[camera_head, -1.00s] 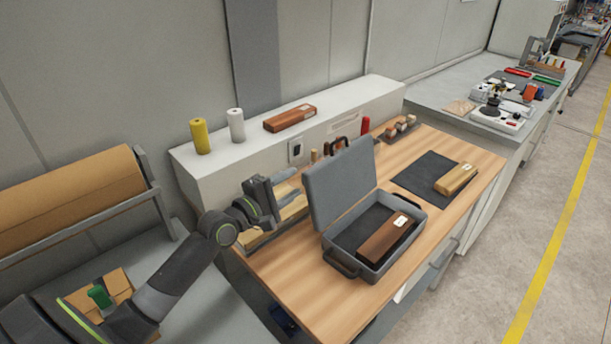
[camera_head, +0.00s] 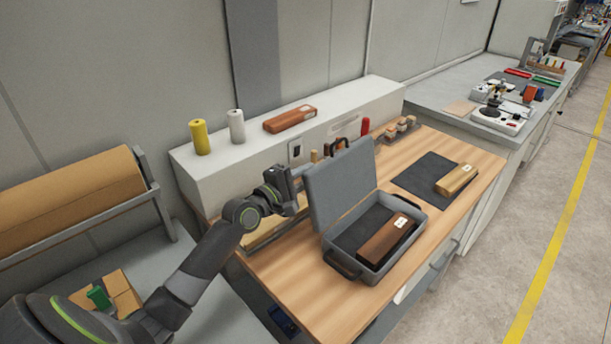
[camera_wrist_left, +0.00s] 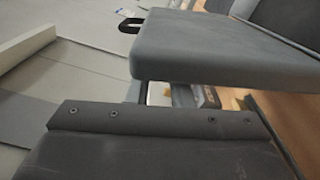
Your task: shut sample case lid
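The grey sample case (camera_head: 345,264) stands open on the wooden bench. Its lid (camera_head: 340,184) is raised, nearly upright, at the case's back left side. A dark brown block (camera_head: 384,240) with a white label lies inside on dark lining. My left gripper (camera_head: 299,190) is just left of the lid, at its outer face; I cannot tell whether it touches. Its fingertips are unclear, so its opening cannot be judged. In the left wrist view the lid (camera_wrist_left: 215,50) fills the upper part, with a black handle (camera_wrist_left: 131,26) at its left edge. My right gripper is out of view.
A dark mat (camera_head: 416,170) with a tan wooden block (camera_head: 456,180) lies right of the case. A white raised ledge (camera_head: 240,160) runs behind the bench, bearing a yellow roll (camera_head: 200,138), a white roll (camera_head: 236,126) and a reddish block (camera_head: 290,119). Bare bench lies in front.

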